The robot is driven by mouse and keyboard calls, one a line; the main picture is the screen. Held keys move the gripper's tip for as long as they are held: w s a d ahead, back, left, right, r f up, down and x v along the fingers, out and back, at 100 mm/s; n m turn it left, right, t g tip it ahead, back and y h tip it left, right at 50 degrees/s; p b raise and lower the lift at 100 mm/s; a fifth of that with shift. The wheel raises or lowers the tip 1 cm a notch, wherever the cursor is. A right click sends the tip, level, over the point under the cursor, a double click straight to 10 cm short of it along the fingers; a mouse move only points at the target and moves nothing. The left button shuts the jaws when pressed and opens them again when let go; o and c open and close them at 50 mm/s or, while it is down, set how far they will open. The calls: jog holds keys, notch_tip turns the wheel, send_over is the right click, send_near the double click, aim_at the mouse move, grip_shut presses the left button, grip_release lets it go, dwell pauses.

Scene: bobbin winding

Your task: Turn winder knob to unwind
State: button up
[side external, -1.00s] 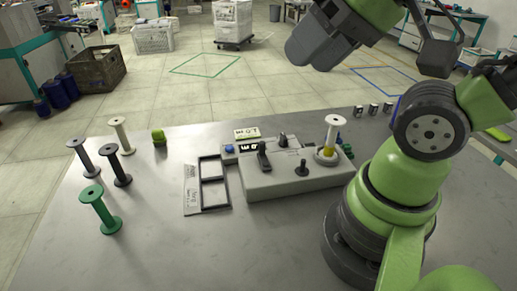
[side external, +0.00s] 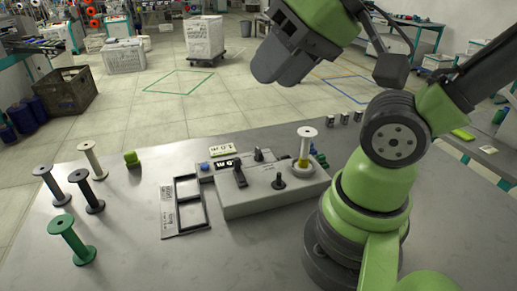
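The winder is a light grey box (side external: 262,203) in the middle of the table. On its top are a black lever-shaped control (side external: 240,177), a small black knob (side external: 258,155) and a round black knob on a stem (side external: 279,181). Which one is the winder knob is not clear. A white bobbin (side external: 305,133) stands upright at the box's right end, with yellow around its lower part. The dark end of my arm (side external: 276,62) is raised at top centre, above and apart from the winder. No separate fingers show, and nothing is seen held there.
A dark frame tray (side external: 188,203) lies left of the winder. The front of the table (side external: 190,265) is clear.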

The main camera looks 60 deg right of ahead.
jog(key=m+g+h, duration=0.2)
jog(key=m+g, duration=0.3)
jog(key=g, duration=0.2)
send_over(259, 150)
notch_tip(259, 150, down, 20)
jog(key=shift+r, duration=0.25)
notch_tip(259, 150, down, 9)
jog(key=shift+c, duration=0.2)
grip_shut()
